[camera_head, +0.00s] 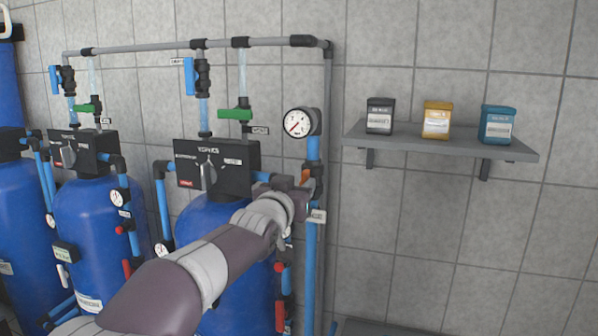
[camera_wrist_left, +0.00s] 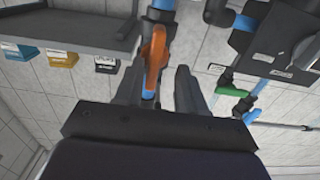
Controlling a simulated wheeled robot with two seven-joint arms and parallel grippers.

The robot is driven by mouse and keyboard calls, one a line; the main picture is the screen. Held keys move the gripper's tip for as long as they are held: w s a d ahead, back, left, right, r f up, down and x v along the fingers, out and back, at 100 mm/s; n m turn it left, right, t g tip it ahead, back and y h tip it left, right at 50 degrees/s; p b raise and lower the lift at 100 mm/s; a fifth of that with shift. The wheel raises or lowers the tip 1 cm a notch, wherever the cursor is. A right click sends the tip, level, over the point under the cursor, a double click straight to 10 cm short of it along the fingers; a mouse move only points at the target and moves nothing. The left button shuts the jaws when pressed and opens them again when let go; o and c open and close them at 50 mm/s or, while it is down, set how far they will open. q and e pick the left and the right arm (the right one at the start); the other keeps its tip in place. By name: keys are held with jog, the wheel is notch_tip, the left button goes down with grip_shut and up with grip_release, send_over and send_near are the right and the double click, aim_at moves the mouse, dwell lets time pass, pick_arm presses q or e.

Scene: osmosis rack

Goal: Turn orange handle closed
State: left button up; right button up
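The orange handle (camera_head: 305,175) sits on the blue vertical pipe below the round gauge, mostly hidden behind my left gripper in the head view. In the left wrist view, the orange handle (camera_wrist_left: 155,58) lies roughly along the blue pipe (camera_wrist_left: 150,82). My left gripper (camera_head: 296,190) is at the handle. In the left wrist view, its two dark fingers (camera_wrist_left: 158,76) stand apart on either side of the handle's lower end, with a visible gap on the right. Whether the left finger touches the handle cannot be told. My right gripper is not in view.
The gauge (camera_head: 298,123) is just above the handle. A black control box (camera_head: 216,165) and blue tank (camera_head: 205,215) stand to the left. A grey wall shelf (camera_head: 440,140) holding three small packages is to the right, with bare wall below it.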

pick_arm(q)
jog(key=shift+w+d, duration=0.3)
jog(key=shift+d, duration=0.5)
jog(key=shift+c, duration=0.3)
jog(key=shift+w+a, duration=0.1)
jog(key=shift+a, duration=0.15)
grip_shut()
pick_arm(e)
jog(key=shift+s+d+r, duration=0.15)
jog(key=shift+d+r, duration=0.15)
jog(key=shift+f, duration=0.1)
